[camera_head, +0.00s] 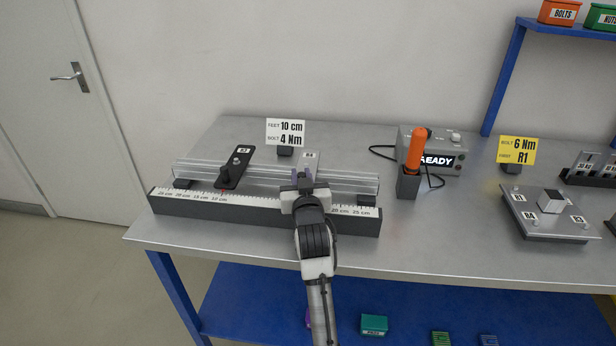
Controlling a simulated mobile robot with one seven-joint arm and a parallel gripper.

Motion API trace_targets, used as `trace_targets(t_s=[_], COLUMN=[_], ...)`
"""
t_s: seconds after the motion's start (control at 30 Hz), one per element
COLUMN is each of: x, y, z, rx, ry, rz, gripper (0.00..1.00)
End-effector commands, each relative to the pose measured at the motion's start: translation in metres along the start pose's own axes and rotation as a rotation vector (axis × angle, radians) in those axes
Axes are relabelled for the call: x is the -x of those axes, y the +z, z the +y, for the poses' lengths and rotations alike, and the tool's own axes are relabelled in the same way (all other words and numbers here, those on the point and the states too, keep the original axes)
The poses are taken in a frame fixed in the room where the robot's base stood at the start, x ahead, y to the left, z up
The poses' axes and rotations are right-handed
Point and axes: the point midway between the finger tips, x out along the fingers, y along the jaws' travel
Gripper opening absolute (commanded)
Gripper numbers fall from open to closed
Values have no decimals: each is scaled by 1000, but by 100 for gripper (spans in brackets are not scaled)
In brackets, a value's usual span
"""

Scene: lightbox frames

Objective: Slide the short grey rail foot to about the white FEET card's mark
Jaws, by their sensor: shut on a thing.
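The short grey rail foot (310,159) sits across the clear rails right of centre, and its far end with a small label shows. My gripper (304,180) is shut on it from the near side and hides its near part. The white FEET card (286,132) stands behind the rails and reads 10 cm, with BOLT 4 Nm below. The scale (192,197) runs along the near side of the rails. My gripper and arm cover its middle-right part, so the foot's exact mark cannot be read.
A longer black foot (233,172) with a knob sits across the rails to the left. An orange-handled tool (415,150) stands in a dark holder right of the rails, before a box reading READY (449,142). A yellow card (517,150) and a plate (530,219) are farther right.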

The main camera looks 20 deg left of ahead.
Motion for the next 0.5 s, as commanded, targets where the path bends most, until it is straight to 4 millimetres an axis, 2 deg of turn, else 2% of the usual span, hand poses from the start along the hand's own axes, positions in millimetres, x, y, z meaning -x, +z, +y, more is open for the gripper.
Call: trace_targets(t_s=[0.3,0.33,0.43,0.5], x=[0,0,0,0], y=[0,0,0,0], z=[-1,-1,-1,0], rx=[0,0,0,0], ry=[-1,0,0,0], rz=[0,0,0,0], gripper=[0,23,36,39])
